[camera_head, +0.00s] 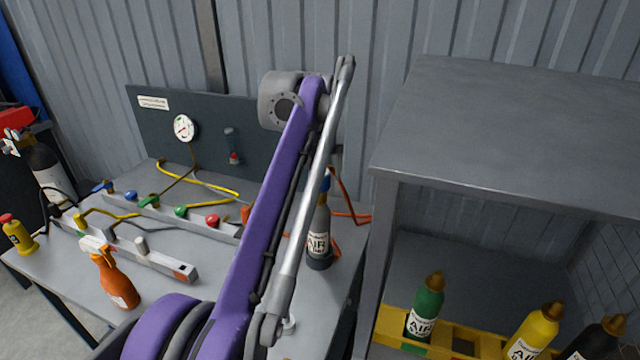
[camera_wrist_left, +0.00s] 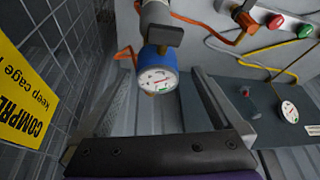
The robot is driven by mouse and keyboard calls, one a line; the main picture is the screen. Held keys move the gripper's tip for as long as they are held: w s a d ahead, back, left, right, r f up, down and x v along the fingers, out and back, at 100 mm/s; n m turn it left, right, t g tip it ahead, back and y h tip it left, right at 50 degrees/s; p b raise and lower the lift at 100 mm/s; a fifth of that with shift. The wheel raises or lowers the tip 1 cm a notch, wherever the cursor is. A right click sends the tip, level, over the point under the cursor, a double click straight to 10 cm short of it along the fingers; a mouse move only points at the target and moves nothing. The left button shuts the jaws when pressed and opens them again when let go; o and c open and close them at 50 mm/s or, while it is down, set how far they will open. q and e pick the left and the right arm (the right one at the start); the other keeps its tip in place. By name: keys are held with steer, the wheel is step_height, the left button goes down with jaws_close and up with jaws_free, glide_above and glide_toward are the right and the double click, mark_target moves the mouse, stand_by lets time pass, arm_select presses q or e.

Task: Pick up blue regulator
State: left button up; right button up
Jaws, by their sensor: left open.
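The blue regulator (camera_wrist_left: 150,56) with its round white gauge (camera_wrist_left: 158,80) sits on the neck of a grey air bottle (camera_wrist_left: 157,13) in the left wrist view. My left gripper (camera_wrist_left: 162,74) is open. In that picture the regulator appears between its two fingers, with gaps on both sides; it is not gripped. In the head view a bit of the blue regulator (camera_head: 325,184) shows on top of the dark bottle labelled AIR (camera_head: 319,232), just right of my purple arm. That arm hides part of the bench, and my left gripper is hidden there.
The grey bench (camera_head: 75,268) holds an orange spray bottle (camera_head: 117,280), a manifold with coloured knobs (camera_head: 170,212) and hoses. A gauge panel (camera_head: 215,125) stands behind. To the right, a grey cabinet (camera_head: 500,125) holds green (camera_head: 428,305) and yellow bottles (camera_head: 535,333).

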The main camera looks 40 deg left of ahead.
mark_target(319, 170)
arm_select(q)
steer(key=x, duration=0.2)
steer(key=b+x, duration=0.1)
steer(key=x, duration=0.2)
steer(key=shift+d, duration=0.2)
steer(key=c, duration=1.5)
step_height(319, 170, up, 10)
steer(key=p, duration=0.3)
